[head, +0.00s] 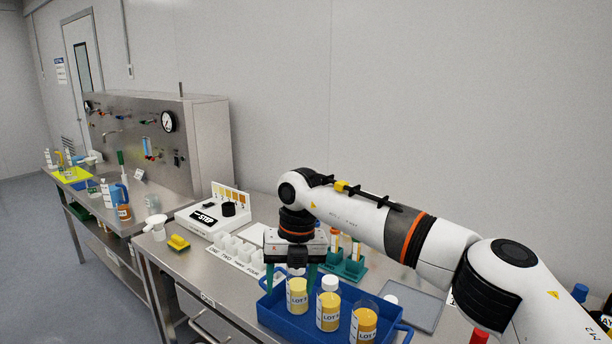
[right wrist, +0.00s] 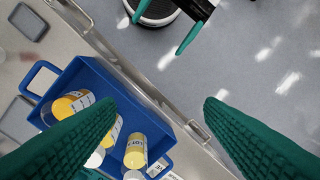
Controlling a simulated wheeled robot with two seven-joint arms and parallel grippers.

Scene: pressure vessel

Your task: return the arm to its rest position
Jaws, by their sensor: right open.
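My right arm reaches in from the right in the head view. My left gripper is not in the head view.
The blue tray (head: 281,326) holds several LOT jars (head: 328,311) at the bench front. Behind stand a green tube rack (head: 352,268), a white labelled block (head: 236,252) and a STEP device (head: 205,217). A grey tray (head: 425,311) lies to the right. A gauge panel (head: 205,140) stands far left.

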